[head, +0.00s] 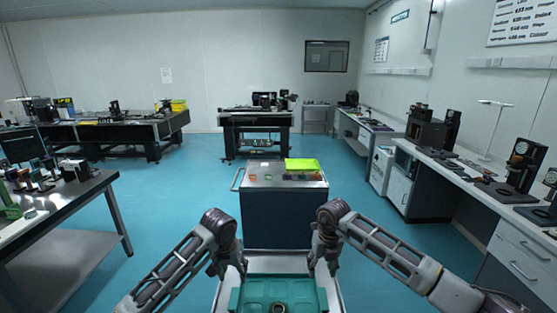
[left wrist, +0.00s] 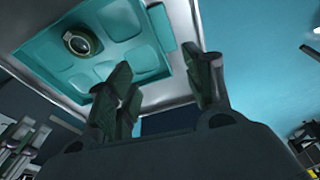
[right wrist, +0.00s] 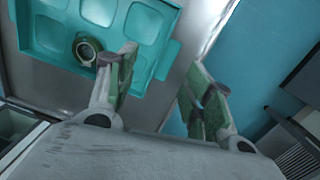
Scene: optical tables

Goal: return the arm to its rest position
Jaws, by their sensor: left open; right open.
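Both my arms are bent at the elbow in the head view, with the forearms pointing down. My left gripper (head: 229,268) hangs at the left side of a teal tray (head: 255,290), and my right gripper (head: 322,266) hangs at its right side. Both grippers are open and empty; the gaps between the fingers show in the left wrist view (left wrist: 160,65) and the right wrist view (right wrist: 162,65). A round dark-green ring-like part (left wrist: 82,41) sits in one tray compartment; it also shows in the right wrist view (right wrist: 88,48). Neither gripper holds it.
A dark-blue cart (head: 285,215) with a yellow-green bin (head: 302,164) stands straight ahead. A dark bench (head: 70,200) is at the left, and a long counter with instruments (head: 470,178) runs along the right. Blue floor (head: 170,210) lies open between them.

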